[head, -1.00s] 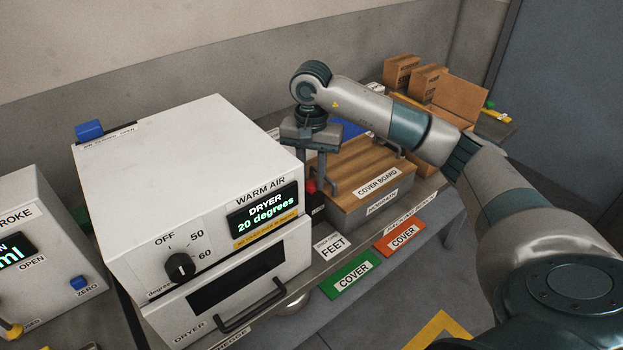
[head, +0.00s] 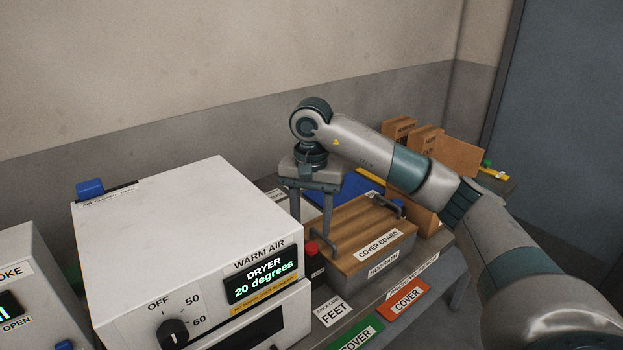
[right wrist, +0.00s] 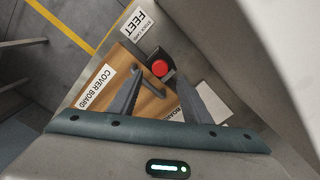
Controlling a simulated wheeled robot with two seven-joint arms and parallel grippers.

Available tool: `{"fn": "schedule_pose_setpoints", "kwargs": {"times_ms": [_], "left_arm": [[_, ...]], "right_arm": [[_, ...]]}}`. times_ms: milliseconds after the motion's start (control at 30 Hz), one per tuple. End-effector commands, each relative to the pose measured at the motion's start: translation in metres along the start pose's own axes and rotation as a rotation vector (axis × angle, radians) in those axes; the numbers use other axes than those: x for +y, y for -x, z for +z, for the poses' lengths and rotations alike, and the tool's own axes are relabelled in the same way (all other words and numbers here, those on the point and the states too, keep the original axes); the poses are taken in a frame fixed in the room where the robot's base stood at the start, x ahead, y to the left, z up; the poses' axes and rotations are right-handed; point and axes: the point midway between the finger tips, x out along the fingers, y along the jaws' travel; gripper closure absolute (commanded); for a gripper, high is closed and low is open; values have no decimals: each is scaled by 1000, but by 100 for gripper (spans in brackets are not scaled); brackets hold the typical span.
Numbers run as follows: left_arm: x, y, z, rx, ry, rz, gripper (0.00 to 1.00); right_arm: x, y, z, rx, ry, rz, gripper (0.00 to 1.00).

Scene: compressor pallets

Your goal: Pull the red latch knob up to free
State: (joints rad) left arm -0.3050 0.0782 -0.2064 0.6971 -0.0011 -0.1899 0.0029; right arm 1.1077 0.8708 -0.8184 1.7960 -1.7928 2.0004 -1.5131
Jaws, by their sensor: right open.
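The red latch knob (head: 311,247) sits on a small dark block at the left end of the wooden cover board (head: 362,226), beside the dryer. My right gripper (head: 312,222) points down above the knob, open and empty, with a gap between its fingertips and the knob. In the right wrist view the round red knob (right wrist: 162,63) shows just beyond and between the two spread fingers (right wrist: 159,78). Whether the knob stands raised or down I cannot tell. My left gripper is not in view.
The white dryer (head: 180,235) stands close to the left of the knob. Cardboard boxes (head: 455,160) stand at the back right.

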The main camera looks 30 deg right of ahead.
Motion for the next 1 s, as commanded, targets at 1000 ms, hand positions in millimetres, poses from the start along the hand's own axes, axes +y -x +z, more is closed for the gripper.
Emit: {"fn": "schedule_pose_setpoints", "kwargs": {"times_ms": [1000], "left_arm": [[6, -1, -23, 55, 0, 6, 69]], "right_arm": [[0, 120, 0, 2, -1, -2, 56]]}}
